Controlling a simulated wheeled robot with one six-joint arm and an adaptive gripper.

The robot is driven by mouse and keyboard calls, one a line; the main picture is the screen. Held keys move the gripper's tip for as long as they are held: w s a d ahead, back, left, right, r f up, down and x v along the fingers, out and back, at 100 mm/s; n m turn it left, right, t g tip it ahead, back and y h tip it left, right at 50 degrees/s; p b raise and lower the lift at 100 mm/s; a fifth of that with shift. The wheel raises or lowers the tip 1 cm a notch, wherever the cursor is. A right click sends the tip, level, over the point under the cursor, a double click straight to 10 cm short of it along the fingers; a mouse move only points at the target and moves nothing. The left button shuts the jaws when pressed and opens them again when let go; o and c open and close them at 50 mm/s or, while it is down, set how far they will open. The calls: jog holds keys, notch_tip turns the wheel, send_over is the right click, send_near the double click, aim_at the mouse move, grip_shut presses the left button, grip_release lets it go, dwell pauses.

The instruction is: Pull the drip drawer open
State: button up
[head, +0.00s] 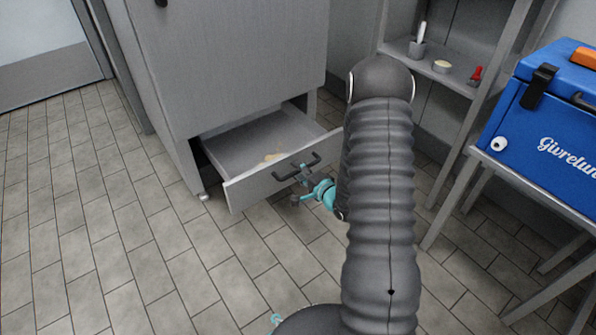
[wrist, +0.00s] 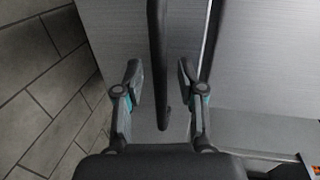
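The drip drawer (head: 252,190) at the bottom of the grey cabinet stands well out from it, with its inside visible. Its dark bar handle (head: 284,177) is on the front panel and also shows in the wrist view (wrist: 157,60). My gripper (head: 303,172) is at the handle, in front of the drawer. In the wrist view my gripper (wrist: 159,78) has its two fingers apart, one on each side of the bar, with clear gaps to it. The fingers are open and hold nothing. A small cream-coloured thing (head: 270,157) lies in the drawer, partly hidden by the front panel.
The grey cabinet (head: 235,70) stands behind the drawer. At right are a grey shelf rack (head: 455,82) with small items and a blue cool box (head: 545,125) on a stand (head: 540,185). The tiled floor (head: 120,220) at left and in front is clear.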

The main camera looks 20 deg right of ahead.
jog(key=v, duration=1.1)
jog(key=shift+s, duration=0.2)
